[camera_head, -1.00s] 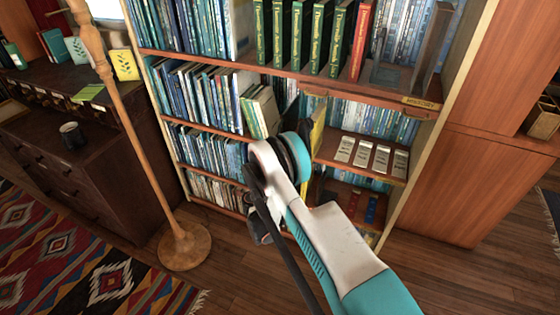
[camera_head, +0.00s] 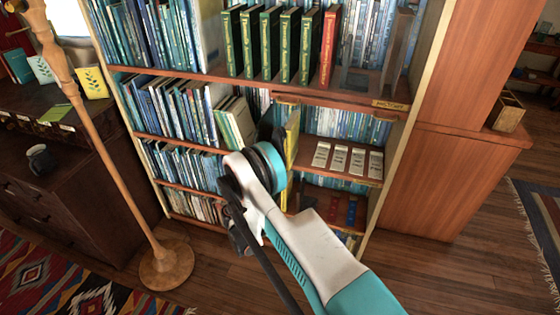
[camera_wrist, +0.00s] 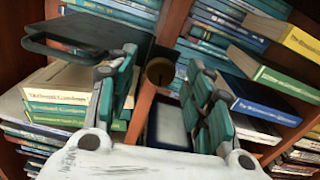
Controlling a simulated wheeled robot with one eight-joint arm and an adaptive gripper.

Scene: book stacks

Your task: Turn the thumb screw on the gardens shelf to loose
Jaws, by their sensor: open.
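A round brass-coloured piece (camera_wrist: 160,72), which looks like the thumb screw, shows in the wrist view against a wooden upright, between my fingers. Its setting cannot be read. My gripper (camera_wrist: 161,64) is open, with teal finger pads on both sides of this piece. I see no contact, and the depth gap is unclear. In the head view my arm (camera_head: 290,230) reaches to the bookcase (camera_head: 170,135) and hides the gripper and the screw. No gardens label is readable.
Books (camera_wrist: 58,97) lie at the left in the wrist view, near a dark flat piece (camera_wrist: 85,38). More books (camera_wrist: 265,95) are at the right.

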